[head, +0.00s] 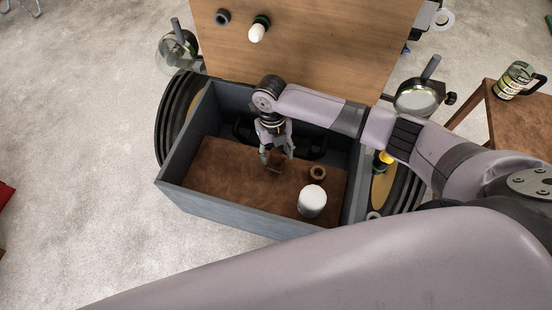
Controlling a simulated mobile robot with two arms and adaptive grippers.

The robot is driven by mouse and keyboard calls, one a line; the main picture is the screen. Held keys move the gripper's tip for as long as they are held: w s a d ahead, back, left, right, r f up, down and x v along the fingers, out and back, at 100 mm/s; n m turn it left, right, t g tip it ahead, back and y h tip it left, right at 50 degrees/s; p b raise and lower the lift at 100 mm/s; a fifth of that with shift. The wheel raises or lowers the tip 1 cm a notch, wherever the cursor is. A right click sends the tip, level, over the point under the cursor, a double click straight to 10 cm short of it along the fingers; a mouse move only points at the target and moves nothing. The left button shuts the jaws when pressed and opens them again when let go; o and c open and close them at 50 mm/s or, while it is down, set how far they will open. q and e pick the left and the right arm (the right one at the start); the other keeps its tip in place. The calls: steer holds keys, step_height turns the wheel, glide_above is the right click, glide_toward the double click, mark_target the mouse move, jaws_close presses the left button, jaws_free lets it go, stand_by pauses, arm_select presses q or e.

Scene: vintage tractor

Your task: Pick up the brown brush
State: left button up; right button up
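My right gripper (276,159) reaches down into a grey-blue open box (235,214) with a brown floor. Its two fingers are spread apart. A small brown object (274,169) with a lighter edge lies at the fingertips, partly hidden by them; it may be the brown brush, but it is too small to be sure. I cannot tell whether the fingers touch it. My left gripper is not in view.
A brown ring-shaped piece (317,173) and a white cylinder (312,201) stand to the right in the box. A wooden board (330,45) lies behind, with a white-and-green bottle (258,30).

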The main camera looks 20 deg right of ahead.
jaws_close()
stand_by(0.5)
step_height(320, 180, up, 20)
steer(key=b, duration=0.2)
steer(key=shift+b, duration=0.3)
